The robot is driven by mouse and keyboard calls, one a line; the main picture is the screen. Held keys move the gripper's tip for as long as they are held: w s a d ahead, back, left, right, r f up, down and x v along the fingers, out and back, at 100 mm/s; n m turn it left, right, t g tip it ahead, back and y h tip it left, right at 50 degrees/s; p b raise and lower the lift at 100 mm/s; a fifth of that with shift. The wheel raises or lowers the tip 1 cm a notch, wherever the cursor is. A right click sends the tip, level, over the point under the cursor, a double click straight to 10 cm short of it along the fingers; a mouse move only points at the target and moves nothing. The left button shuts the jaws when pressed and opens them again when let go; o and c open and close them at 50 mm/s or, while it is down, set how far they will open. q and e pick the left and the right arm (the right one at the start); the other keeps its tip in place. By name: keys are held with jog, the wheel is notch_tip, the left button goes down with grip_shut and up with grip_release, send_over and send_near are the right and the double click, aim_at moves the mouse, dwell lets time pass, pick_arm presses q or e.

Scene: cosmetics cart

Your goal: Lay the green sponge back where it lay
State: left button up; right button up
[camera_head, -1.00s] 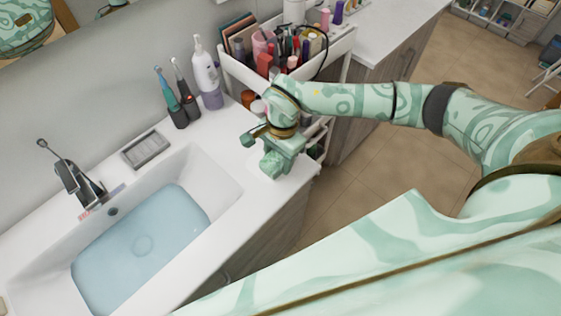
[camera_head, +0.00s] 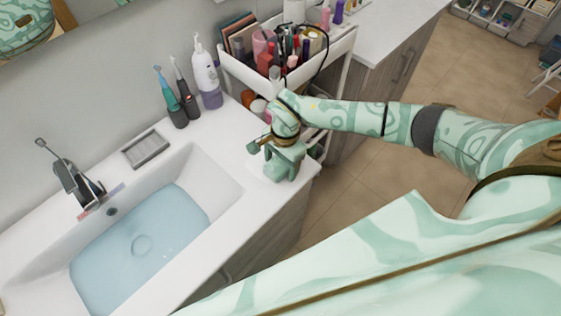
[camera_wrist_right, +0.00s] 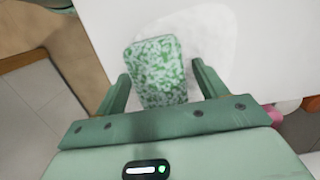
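The green sponge (camera_wrist_right: 157,70), mottled green and white, shows in the right wrist view over the white counter. It lies between the two fingers of my right gripper (camera_wrist_right: 160,82). Narrow gaps show between its sides and the fingers, so the gripper looks open around it. Whether the sponge rests fully on the counter is hard to tell. In the head view my right gripper (camera_head: 283,170) is low over the counter's right end and mostly hides the sponge. A pale patch (camera_wrist_right: 215,40) marks the counter beside the sponge. My left gripper is not in view.
The basin (camera_head: 150,240) with water is left of the gripper. A grey soap dish (camera_head: 146,149), toothbrushes (camera_head: 172,98) and a white-purple bottle (camera_head: 207,75) stand behind. A cosmetics cart (camera_head: 285,75) is close behind the arm. The counter (camera_head: 238,240) ends just right of the gripper.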

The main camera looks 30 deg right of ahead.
jog(key=shift+r, duration=0.15)
notch_tip(320, 180, up, 12)
jog(key=d, duration=0.1)
jog(key=shift+w+d+p, duration=0.15)
jog(key=shift+w+p, duration=0.1)
jog(key=shift+p, duration=0.15)
dwell(1.3)
